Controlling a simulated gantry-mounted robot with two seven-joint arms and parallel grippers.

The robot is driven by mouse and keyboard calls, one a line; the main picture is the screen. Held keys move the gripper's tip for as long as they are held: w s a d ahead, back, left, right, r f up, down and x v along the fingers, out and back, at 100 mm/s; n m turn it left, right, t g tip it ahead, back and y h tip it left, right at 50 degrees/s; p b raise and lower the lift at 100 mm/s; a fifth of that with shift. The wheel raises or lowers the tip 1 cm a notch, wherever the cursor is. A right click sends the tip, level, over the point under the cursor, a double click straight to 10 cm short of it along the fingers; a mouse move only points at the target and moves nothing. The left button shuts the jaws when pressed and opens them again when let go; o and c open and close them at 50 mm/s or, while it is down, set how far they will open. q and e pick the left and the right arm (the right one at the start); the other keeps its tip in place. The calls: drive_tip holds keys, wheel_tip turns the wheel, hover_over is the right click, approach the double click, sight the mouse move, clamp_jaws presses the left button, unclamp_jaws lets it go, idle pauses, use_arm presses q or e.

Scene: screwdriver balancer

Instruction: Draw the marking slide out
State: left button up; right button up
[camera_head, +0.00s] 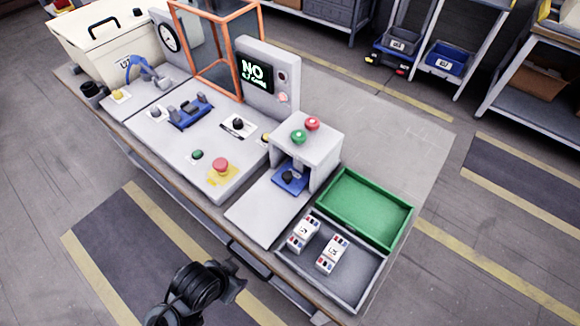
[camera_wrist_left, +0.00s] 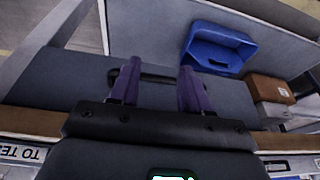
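The marking slide (camera_head: 290,181) is a blue carriage with a dark knob on top. In the head view it sits in the mouth of a light grey housing (camera_head: 318,142) that has a red and a green button on top. A bare grey plate (camera_head: 262,208) lies in front of it. My left gripper (camera_wrist_left: 156,82) shows two purple fingers, apart, with nothing clearly held. A dark bar shows behind them; whether it touches them I cannot tell. A black part of one of my arms is at the bottom of the head view, away from the slide. No right gripper fingers show.
A green tray (camera_head: 400,237) and a grey tray (camera_head: 349,300) with two white modules stand right of the plate. A screen reading "NO" (camera_head: 255,73) stands behind. A red stop button (camera_head: 220,165) is left. The left wrist view shows a blue bin (camera_wrist_left: 215,48) and brown boxes (camera_wrist_left: 270,88).

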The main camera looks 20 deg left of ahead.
use_arm(q)
drive_tip(key=shift+o, duration=0.3)
wheel_tip(320, 180, up, 9)
drive_tip(key=w+p, duration=0.1)
drive_tip(key=p, duration=0.7)
drive_tip(key=shift+w, duration=0.25)
drive_tip(key=t+h+p, duration=0.2)
drive_tip(key=t+p, duration=0.3)
drive_tip(key=p, duration=1.6)
approach(287, 175)
drive_tip(key=shift+m, duration=0.3)
drive_tip(key=b+x, duration=0.1)
drive_tip(key=x, duration=0.7)
drive_tip(key=shift+w+f, duration=0.15)
drive_tip(key=shift+f, duration=0.05)
drive_tip(key=shift+c, duration=0.3)
clamp_jaws()
